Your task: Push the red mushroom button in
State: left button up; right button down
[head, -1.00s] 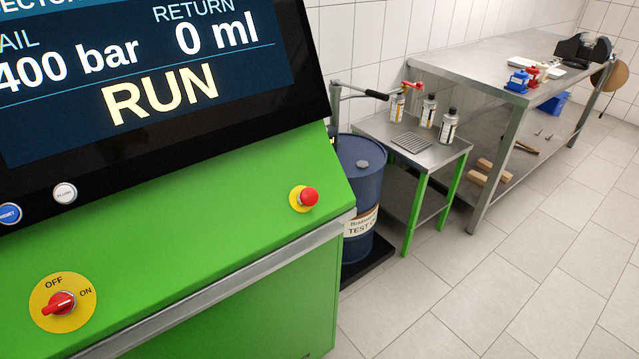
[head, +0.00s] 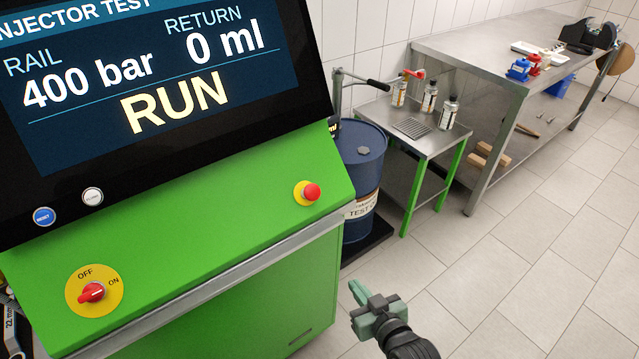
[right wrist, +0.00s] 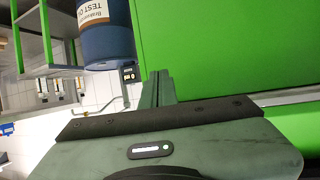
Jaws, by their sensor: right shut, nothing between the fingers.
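The red mushroom button (head: 312,192) sits on a yellow round plate at the right end of the green sloped console panel (head: 220,205), in the head view. It stands out from the plate. My right gripper (head: 356,290) is in the lower middle of the head view, below and to the right of the button and apart from it. Its fingers are shut and empty. In the right wrist view the shut fingers (right wrist: 158,85) show in front of the green cabinet side; the button is not seen there. My left gripper is not in view.
The screen (head: 160,75) reads RUN, 400 bar, 0 ml. A red rotary switch (head: 92,292), a blue button (head: 44,216) and a white button (head: 92,197) are on the console. A blue drum (head: 362,165), a small table (head: 400,135) and a workbench (head: 470,45) stand right. Floor in front is clear.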

jog(key=a+r+n+t+y+p, duration=0.1)
jog(key=a+r+t+y, duration=0.1)
jog(key=r, duration=2)
jog(key=shift+a+r+t+y+p, duration=0.3)
jog(key=shift+a+t+y, duration=0.15)
jog(key=shift+a, duration=0.2)
jog(key=p, duration=0.3)
send_near(311, 188)
jog(key=w+a+r, duration=0.2)
jog(key=w+r, duration=0.1)
jog(key=shift+w+a+f, duration=0.15)
jog(key=shift+w+f, duration=0.4)
jog(key=shift+f, duration=0.3)
jog(key=shift+w+a+f, duration=0.15)
jog(key=shift+w+f, duration=0.4)
jog(key=shift+f, duration=0.3)
